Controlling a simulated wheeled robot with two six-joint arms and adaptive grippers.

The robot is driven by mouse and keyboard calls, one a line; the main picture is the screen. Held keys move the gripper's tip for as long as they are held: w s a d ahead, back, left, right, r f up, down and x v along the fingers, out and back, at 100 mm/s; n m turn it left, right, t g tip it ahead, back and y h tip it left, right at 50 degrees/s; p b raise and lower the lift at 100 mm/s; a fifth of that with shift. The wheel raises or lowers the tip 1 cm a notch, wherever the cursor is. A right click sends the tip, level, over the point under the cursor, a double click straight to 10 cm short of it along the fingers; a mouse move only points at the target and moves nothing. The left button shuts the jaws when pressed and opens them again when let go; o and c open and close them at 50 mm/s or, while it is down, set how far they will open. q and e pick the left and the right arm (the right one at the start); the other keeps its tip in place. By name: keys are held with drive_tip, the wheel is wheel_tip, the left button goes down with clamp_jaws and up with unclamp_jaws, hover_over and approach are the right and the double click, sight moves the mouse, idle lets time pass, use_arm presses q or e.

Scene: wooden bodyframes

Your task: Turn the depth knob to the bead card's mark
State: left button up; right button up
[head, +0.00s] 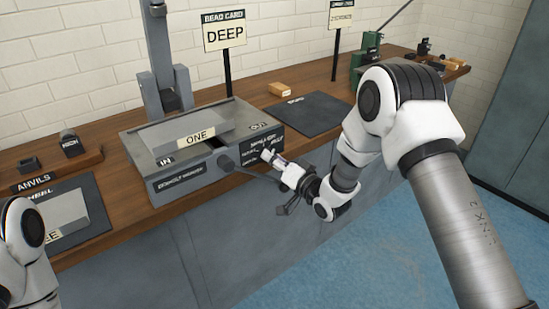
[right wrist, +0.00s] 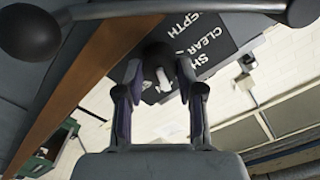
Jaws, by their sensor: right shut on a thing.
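The bead card (head: 225,32) stands on a post behind the machine and reads DEEP. The depth knob (right wrist: 158,54) is a dark knob with a white pointer, on the front of the grey bead machine (head: 170,186). My right gripper (right wrist: 160,74) has its two fingers on either side of the knob and is shut on it. In the head view my right gripper (head: 271,158) is at the machine's black label panel (head: 262,144) and covers most of the knob. The label lettering is partly hidden, so the pointer's mark cannot be read. My left gripper is out of view.
A plate marked ONE (head: 195,139) lies on top of the machine. A black mat (head: 308,112) lies to the right. An anvils rack (head: 58,175) stands at the left.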

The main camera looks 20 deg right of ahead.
drive_tip(key=shift+m+p, duration=0.6)
drive_tip(key=shift+m, duration=3.2)
drive_tip(key=shift+d, duration=0.1)
drive_tip(key=o, duration=1.1)
drive_tip(key=shift+w, duration=0.1)
drive_tip(key=shift+o, duration=0.2)
drive_tip(key=v, duration=1.2)
